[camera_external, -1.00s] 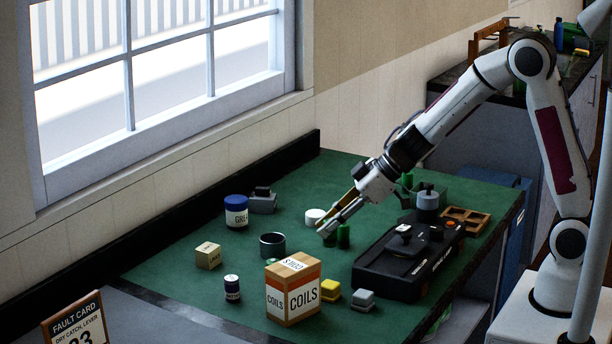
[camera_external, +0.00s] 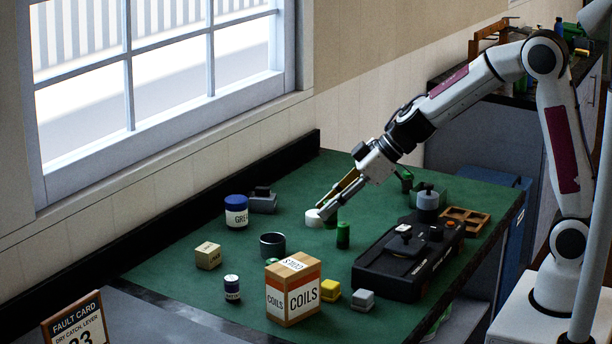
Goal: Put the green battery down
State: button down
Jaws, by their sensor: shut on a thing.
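A second green cylinder (camera_external: 343,236) stands upright on the bench just to the right and in front of the held one. A round white piece (camera_external: 314,218) sits just left of the fingertips.
A black device (camera_external: 385,271) with a lever stands to the right, a wooden tray (camera_external: 482,216) behind it. The coils box (camera_external: 293,291), dark cup (camera_external: 272,245), blue-lidded jar (camera_external: 236,211) and small blocks lie in front and left. Bare bench shows between the cup and the green cylinder.

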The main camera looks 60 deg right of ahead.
jog(key=shift+a+f, duration=0.15)
dwell(0.4)
jog(key=shift+s+a+f, duration=0.1)
jog(key=shift+a+f, duration=0.1)
jog(key=shift+f, duration=0.3)
jog(key=shift+a+f, duration=0.2)
jog(key=shift+f, duration=0.25)
jog(key=w+a+r+n+g+y, duration=0.1)
jog(key=w+a+n, duration=0.1)
jog(key=w+a, duration=0.65)
jog(key=w+a+r+n+g+y, duration=0.1)
jog(key=w+a, duration=0.4)
jog(key=w, duration=0.7)
jog(key=w+r+m+t+h, duration=0.1)
jog(key=w+r, duration=0.3)
jog(key=r, duration=0.1)
jog(key=shift+d+r, duration=0.15)
jog(key=shift+d, duration=0.1)
jog(key=shift+s+m, duration=0.15)
jog(key=shift+m, duration=0.25)
jog(key=shift+f, duration=3.25)
